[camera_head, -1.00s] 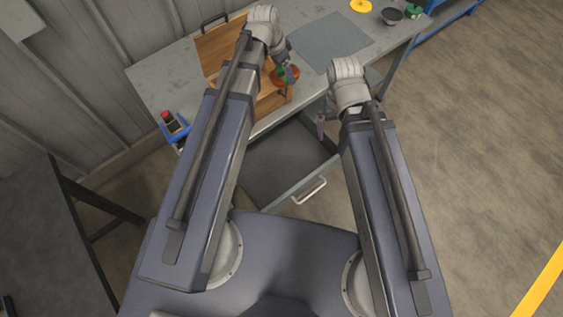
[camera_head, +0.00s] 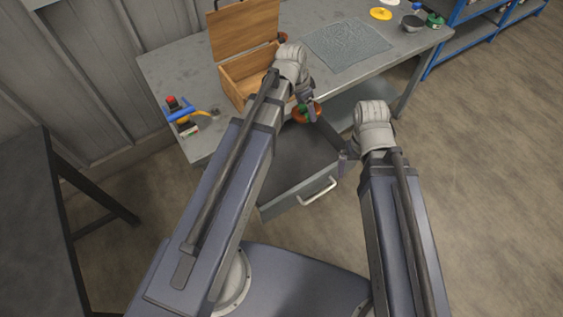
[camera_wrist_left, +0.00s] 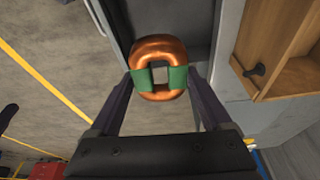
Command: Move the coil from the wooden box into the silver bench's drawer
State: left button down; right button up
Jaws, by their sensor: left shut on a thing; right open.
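The coil is a copper-orange ring with green bands (camera_wrist_left: 160,52); it also shows in the head view (camera_head: 309,112). My left gripper (camera_wrist_left: 160,78) is shut on the coil by its green bands and holds it in the air by the bench's front edge. The wooden box (camera_head: 233,84) stands on the silver bench (camera_head: 190,72) with its lid up. The bench's drawer (camera_head: 272,199) is pulled out below the coil, and the part in view is bare. My right gripper (camera_head: 344,160) is open and empty near the drawer's right side.
A grey mat (camera_head: 347,43), a yellow disc (camera_head: 380,14) and small items lie on the bench's right part. A blue-handled item (camera_head: 181,114) lies at its left front. A dark table (camera_head: 38,215) stands at left, blue shelving (camera_head: 465,40) at far right.

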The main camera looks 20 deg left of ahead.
pick_arm(q)
jog(key=s+a+f+b, duration=0.1)
jog(key=f+b, duration=0.8)
jog(key=f, duration=0.1)
jog(key=s+a+f+n+b, duration=0.1)
jog(key=s+a+f+b, duration=0.1)
jog(key=f+b, duration=0.8)
jog(key=shift+f+b, duration=0.3)
jog(key=shift+f, duration=0.45)
jog(key=shift+f, duration=0.1)
jog(key=b, duration=0.6)
send_over(293, 166)
jog(key=f, duration=0.6)
jog(key=shift+s+a, duration=0.3)
jog(key=shift+s, duration=0.1)
jog(key=shift+f, duration=0.15)
notch_tip(293, 166, down, 4)
jog(key=b, duration=0.4)
jog(key=shift+r, duration=0.25)
jog(key=shift+f, duration=0.15)
grip_release()
